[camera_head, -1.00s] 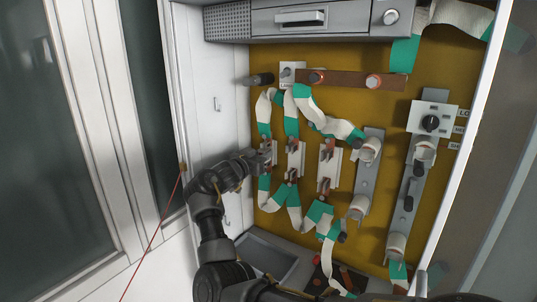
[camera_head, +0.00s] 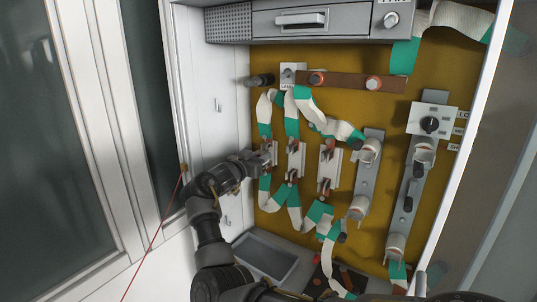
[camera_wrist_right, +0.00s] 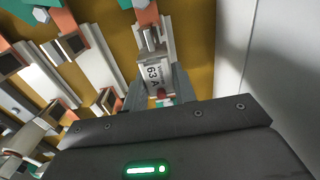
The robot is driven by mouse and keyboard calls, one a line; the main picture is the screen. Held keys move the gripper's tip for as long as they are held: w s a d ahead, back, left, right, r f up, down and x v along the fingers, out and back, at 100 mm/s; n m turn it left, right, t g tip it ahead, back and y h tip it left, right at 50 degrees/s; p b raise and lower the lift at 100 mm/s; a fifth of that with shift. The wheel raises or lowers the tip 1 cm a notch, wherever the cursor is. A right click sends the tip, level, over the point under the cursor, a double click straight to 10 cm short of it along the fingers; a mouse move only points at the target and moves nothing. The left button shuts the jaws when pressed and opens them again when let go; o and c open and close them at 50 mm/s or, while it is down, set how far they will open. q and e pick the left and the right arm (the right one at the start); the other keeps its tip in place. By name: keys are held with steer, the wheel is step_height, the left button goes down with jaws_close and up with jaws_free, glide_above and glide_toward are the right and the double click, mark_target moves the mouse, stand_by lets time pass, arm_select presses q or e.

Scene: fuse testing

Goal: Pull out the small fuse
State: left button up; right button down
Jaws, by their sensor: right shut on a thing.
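The small fuse (camera_wrist_right: 154,75) is a white block marked "63 A" in the right wrist view, with metal clips and a copper piece just beyond it. My right gripper (camera_wrist_right: 157,88) is shut on it, with a grey finger on each side. In the head view my right gripper (camera_head: 262,158) is at the leftmost fuse holder (camera_head: 269,148) on the yellow panel. The gripper hides most of the fuse there. I cannot tell whether the fuse is still seated in its clips. My left gripper is not in view.
Two similar holders, the middle one (camera_head: 295,159) and the right one (camera_head: 329,168), stand close to the right. Green-and-white straps (camera_head: 290,218) run above and below them. A white cabinet wall (camera_head: 226,130) is close on the left. A grey tray (camera_head: 265,256) lies below.

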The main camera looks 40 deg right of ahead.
steer(key=p+v, duration=0.1)
steer(key=v, duration=0.3)
stand_by(0.7)
